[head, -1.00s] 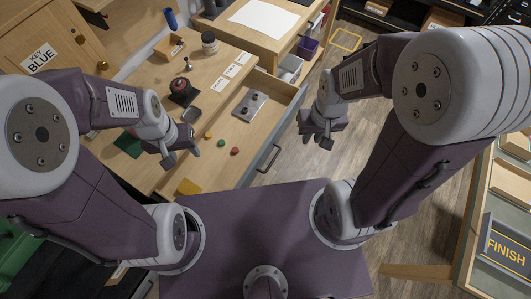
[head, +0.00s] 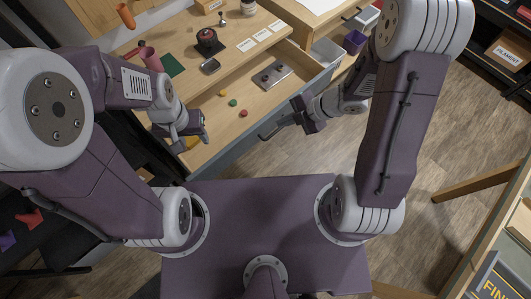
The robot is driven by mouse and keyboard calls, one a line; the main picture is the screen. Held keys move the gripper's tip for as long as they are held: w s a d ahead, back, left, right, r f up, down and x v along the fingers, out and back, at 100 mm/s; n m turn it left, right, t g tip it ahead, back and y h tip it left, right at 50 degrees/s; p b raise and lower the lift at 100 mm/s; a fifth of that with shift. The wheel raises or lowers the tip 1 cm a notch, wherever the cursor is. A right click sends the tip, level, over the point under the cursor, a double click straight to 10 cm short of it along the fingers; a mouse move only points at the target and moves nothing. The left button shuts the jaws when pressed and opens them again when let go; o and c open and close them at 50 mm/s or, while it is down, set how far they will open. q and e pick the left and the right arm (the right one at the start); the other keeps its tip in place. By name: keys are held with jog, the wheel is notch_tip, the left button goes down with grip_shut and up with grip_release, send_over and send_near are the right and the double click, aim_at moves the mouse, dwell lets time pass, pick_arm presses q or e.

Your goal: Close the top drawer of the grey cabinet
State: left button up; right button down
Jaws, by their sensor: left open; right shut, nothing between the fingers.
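The top drawer (head: 235,160) of the grey cabinet is pulled out, its grey front panel running diagonally below the wooden worktop (head: 185,65). Its dark bar handle (head: 268,135) sticks out from the front. Inside lie a metal plate (head: 270,76) and several small coloured pieces, among them a red one (head: 243,113) and a green one (head: 232,102). My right gripper (head: 301,116) is shut and empty, right beside the handle's far end; I cannot tell whether it touches. My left gripper (head: 190,138) is open and empty over the drawer's near-left part, hiding some of it.
The worktop carries a dark round device (head: 208,42), white labels (head: 262,38) and a pink cup (head: 150,58). Bins (head: 355,40) stand to the right of the drawer.

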aim_at(262, 138)
notch_tip(262, 138, down, 5)
jog(key=s+d+g, duration=0.1)
jog(key=s, duration=0.2)
jog(key=shift+m, duration=0.3)
jog(key=b+x, duration=0.1)
jog(key=x, duration=0.3)
jog(key=w+b+x, duration=0.1)
jog(key=x, duration=0.3)
jog(key=b+x, duration=0.1)
jog(key=x, duration=0.3)
jog(key=shift+w+a+r+b, duration=0.15)
jog(key=shift+w+a+b, duration=0.05)
jog(key=shift+w+b, duration=0.15)
jog(key=shift+w+a, duration=0.35)
jog(key=shift+w, duration=0.15)
pick_arm(q)
jog(key=f, duration=0.5)
jog(key=shift+a, duration=0.25)
pick_arm(e)
jog(key=shift+w+a, duration=0.15)
pick_arm(q)
jog(key=shift+r+p, duration=0.1)
jog(key=shift+p, duration=0.2)
pick_arm(e)
jog(key=shift+w, duration=0.1)
